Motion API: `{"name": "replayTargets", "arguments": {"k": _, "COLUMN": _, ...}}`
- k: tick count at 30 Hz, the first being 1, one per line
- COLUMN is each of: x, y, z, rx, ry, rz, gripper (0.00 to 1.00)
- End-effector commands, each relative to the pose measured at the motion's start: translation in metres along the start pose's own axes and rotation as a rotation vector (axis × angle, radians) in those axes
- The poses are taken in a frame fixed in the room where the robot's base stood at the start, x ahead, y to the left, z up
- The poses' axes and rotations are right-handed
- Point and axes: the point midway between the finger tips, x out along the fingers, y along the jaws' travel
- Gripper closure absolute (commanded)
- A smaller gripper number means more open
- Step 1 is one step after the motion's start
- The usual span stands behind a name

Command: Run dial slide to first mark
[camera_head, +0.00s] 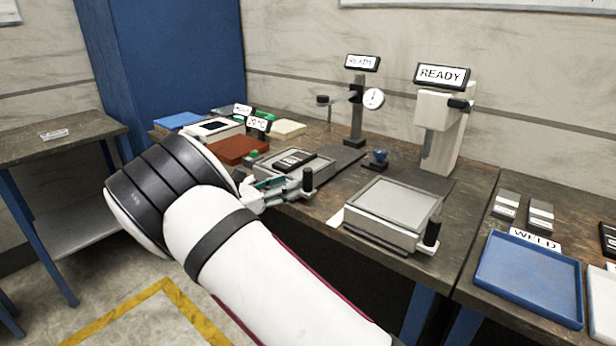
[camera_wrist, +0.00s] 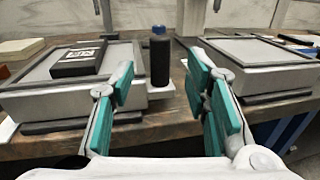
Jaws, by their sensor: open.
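The dial gauge (camera_head: 373,98) hangs on a dark stand under a READY sign. Below it is the dial slide (camera_head: 322,168), a grey plate on a pale body, also at left in the wrist view (camera_wrist: 22,80). A dark labelled block (camera_head: 293,161) lies on it, also in the wrist view (camera_wrist: 77,62). The slide's upright black handle (camera_head: 308,180) is at its near right corner. My gripper (camera_head: 280,186) is open and empty beside it. In the wrist view the handle (camera_wrist: 160,62) shows between my teal-padded fingers (camera_wrist: 162,78); contact is not visible. I cannot make out any marks.
A second pale slide (camera_head: 393,203) with its own black handle (camera_head: 432,235) stands to the right, under another READY post (camera_head: 443,110). A blue tray (camera_head: 530,275) is at far right. Bare tabletop separates the slides.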

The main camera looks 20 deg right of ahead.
Motion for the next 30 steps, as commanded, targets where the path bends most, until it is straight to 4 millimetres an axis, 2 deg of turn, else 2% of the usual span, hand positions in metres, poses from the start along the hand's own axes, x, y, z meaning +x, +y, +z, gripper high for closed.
{"name": "replayTargets", "arguments": {"k": 6, "x": 0.044, "y": -0.001, "z": 0.000, "rx": 0.000, "ry": 0.000, "rz": -0.003, "gripper": 0.57}}
{"name": "replayTargets", "arguments": {"k": 12, "x": 0.070, "y": 0.000, "z": 0.000, "rx": 0.000, "ry": 0.001, "rz": -0.001, "gripper": 0.57}}
{"name": "replayTargets", "arguments": {"k": 18, "x": 0.082, "y": 0.000, "z": 0.000, "rx": 0.000, "ry": 0.002, "rz": 0.000, "gripper": 0.57}}
{"name": "replayTargets", "arguments": {"k": 26, "x": 0.082, "y": 0.000, "z": 0.000, "rx": 0.000, "ry": 0.001, "rz": 0.000, "gripper": 0.57}}
{"name": "replayTargets", "arguments": {"k": 30, "x": 0.082, "y": 0.000, "z": 0.000, "rx": 0.000, "ry": 0.002, "rz": 0.000, "gripper": 0.87}}
